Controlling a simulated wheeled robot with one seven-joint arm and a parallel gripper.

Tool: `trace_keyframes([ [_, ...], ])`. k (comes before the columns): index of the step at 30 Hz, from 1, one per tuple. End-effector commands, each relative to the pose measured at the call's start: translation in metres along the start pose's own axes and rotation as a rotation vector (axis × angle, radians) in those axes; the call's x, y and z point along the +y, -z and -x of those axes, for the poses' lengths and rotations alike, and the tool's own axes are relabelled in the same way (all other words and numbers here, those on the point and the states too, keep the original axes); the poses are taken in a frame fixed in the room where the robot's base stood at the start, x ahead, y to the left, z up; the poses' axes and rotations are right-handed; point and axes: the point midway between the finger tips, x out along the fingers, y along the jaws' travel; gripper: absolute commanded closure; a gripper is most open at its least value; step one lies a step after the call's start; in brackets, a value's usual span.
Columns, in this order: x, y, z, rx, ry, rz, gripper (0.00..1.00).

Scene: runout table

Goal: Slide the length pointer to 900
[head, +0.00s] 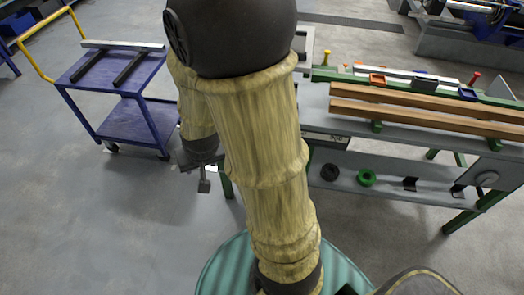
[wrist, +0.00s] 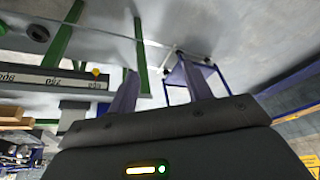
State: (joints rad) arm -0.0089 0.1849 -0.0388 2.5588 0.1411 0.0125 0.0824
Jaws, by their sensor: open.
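My gripper (wrist: 160,88) is open in the wrist view, its two grey fingers apart with nothing between them. In the head view my gripper (head: 203,178) shows partly below my arm, left of the runout table's near end. The number scale (wrist: 52,82) is a pale strip at the left of the wrist view, upside down. A small yellow knob (wrist: 96,72) sits at the scale's end by the left finger. A grey block (wrist: 72,114) is below it. I cannot tell which part is the length pointer.
The runout table (head: 313,100) carries wooden boards (head: 420,112), with a lower shelf (head: 400,195) holding a green ring (head: 367,177) and a black ring (head: 329,172). A blue cart (head: 120,75) stands at left. Floor between cart and table is clear. My arm hides the table's left end.

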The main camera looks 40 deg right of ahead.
Motion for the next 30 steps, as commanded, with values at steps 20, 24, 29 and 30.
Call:
trace_keyframes([
  [20,0.156,-0.015,-0.271,0.748,-0.427,-0.498,0.5],
  [24,0.183,-0.029,-0.293,0.939,-0.523,-0.446,0.5],
  [29,0.196,-0.04,-0.3,1.11,-0.584,-0.352,0.5],
  [30,0.197,-0.041,-0.3,1.135,-0.59,-0.334,0.5],
])
